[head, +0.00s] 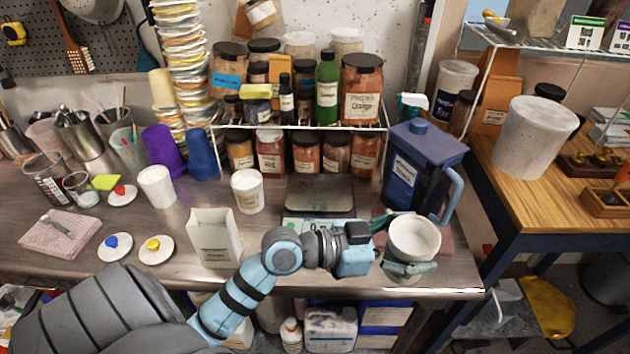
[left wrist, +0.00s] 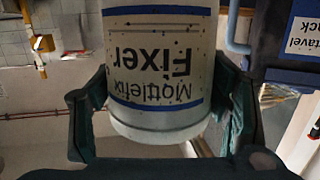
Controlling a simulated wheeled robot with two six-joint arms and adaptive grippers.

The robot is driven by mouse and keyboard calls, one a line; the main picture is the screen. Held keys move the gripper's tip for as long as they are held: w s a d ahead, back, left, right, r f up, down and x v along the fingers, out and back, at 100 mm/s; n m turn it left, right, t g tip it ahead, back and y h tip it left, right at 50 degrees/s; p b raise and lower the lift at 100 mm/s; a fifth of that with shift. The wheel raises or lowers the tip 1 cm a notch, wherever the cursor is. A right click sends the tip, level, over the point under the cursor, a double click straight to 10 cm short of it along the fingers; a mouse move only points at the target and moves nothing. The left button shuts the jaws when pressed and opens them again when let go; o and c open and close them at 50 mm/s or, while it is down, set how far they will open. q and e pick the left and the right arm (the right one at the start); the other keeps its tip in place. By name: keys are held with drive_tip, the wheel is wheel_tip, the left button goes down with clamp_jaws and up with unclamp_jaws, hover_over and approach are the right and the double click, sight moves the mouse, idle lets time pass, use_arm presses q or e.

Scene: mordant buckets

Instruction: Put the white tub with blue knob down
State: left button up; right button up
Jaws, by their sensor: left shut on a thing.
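My left gripper (head: 408,262) is shut around a white tub (head: 414,237) near the front right of the steel counter. The tub looks upright and open at the top, with no knob showing on it. In the left wrist view, the tub (left wrist: 160,70) sits between the two fingers, with a label reading "Mottlefix Fixer" between blue bands. Its gap above the counter is hard to judge. A white lid with a blue knob (head: 112,243) lies on the counter at the left. My right gripper is not in view.
A blue lidded jug (head: 415,170) stands close behind the held tub. A scale (head: 319,193), a white tub (head: 247,190) and a white carton (head: 214,236) are to the left. Lids with yellow (head: 155,248) and red (head: 121,194) knobs lie farther left. The counter's front edge (head: 450,292) is near.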

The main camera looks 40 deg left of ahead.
use_arm(q)
drive_tip(key=w+a+r+n+t+y, duration=0.35)
drive_tip(key=w+a+n+y, duration=0.4)
drive_tip(key=a, duration=0.55)
drive_tip(key=w+a+r+n+g+y, duration=0.1)
drive_tip(key=w+a+r+n+y, duration=0.1)
drive_tip(key=a+r+y, duration=0.3)
drive_tip(key=w+a+r+n+y, duration=0.1)
drive_tip(key=w+a+n+y, duration=0.1)
drive_tip(key=a, duration=0.4)
drive_tip(key=w+a+r+n+g+y, duration=0.1)
drive_tip(key=a+r+n+y, duration=0.25)
drive_tip(key=a, duration=0.25)
drive_tip(key=shift+m+y, duration=0.3)
drive_tip(key=shift+m, duration=0.1)
wheel_tip(320, 180, down, 21)
drive_tip(key=b, duration=0.4)
drive_tip(key=shift+a+r, duration=0.15)
drive_tip(key=shift+r, duration=0.05)
drive_tip(key=o, duration=1.3)
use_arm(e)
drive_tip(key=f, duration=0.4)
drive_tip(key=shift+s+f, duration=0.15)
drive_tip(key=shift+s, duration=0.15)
use_arm(q)
drive_tip(key=v, duration=1.2)
drive_tip(key=shift+f, duration=0.15)
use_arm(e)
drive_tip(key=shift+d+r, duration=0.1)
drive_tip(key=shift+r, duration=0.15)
